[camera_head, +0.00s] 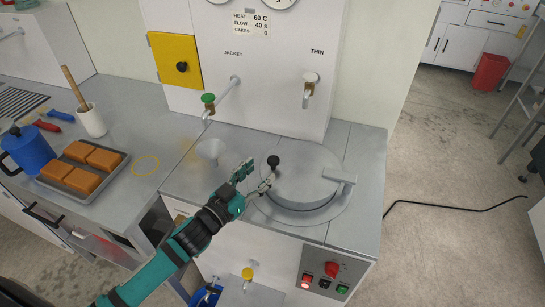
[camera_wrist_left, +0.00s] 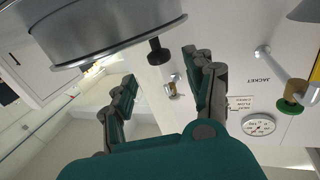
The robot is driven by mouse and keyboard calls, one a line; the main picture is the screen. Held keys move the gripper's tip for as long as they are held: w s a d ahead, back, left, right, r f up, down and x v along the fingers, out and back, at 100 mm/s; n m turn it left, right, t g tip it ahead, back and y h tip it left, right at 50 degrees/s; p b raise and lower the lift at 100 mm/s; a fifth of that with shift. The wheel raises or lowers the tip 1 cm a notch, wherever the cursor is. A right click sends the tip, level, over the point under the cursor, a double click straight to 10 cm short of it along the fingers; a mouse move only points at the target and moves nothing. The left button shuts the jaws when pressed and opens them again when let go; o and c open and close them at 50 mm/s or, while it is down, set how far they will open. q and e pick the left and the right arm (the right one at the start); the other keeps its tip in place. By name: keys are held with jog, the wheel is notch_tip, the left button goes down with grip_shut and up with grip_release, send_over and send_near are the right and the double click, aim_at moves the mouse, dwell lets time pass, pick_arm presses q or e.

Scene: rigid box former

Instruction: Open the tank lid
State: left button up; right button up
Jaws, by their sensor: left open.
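The round metal tank lid (camera_head: 310,172) lies flat over the tank opening in the steel worktop, with a bracket at its right side. A black knob (camera_head: 273,161) stands at its left edge. My left gripper (camera_head: 257,177) is just left of the lid, its two fingers apart and empty, close to the knob. In the left wrist view, the lid's rim (camera_wrist_left: 95,30) fills the upper left, and the knob (camera_wrist_left: 158,52) shows beyond and between the open fingers of the left gripper (camera_wrist_left: 163,85). Any contact cannot be told. My right gripper is out of view.
Behind the tank, a white panel carries a green-topped tap (camera_head: 208,102), a second tap (camera_head: 309,92) and a yellow plate (camera_head: 175,62). A funnel (camera_head: 211,150) stands left of the lid. A tray of orange-brown blocks (camera_head: 64,190) and a blue jug (camera_head: 27,150) are at left.

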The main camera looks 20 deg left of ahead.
aim_at(269, 163)
pick_arm(q)
jog(key=x, duration=0.6)
jog(key=shift+w+p, duration=0.2)
jog(key=shift+p, duration=0.15)
grip_shut()
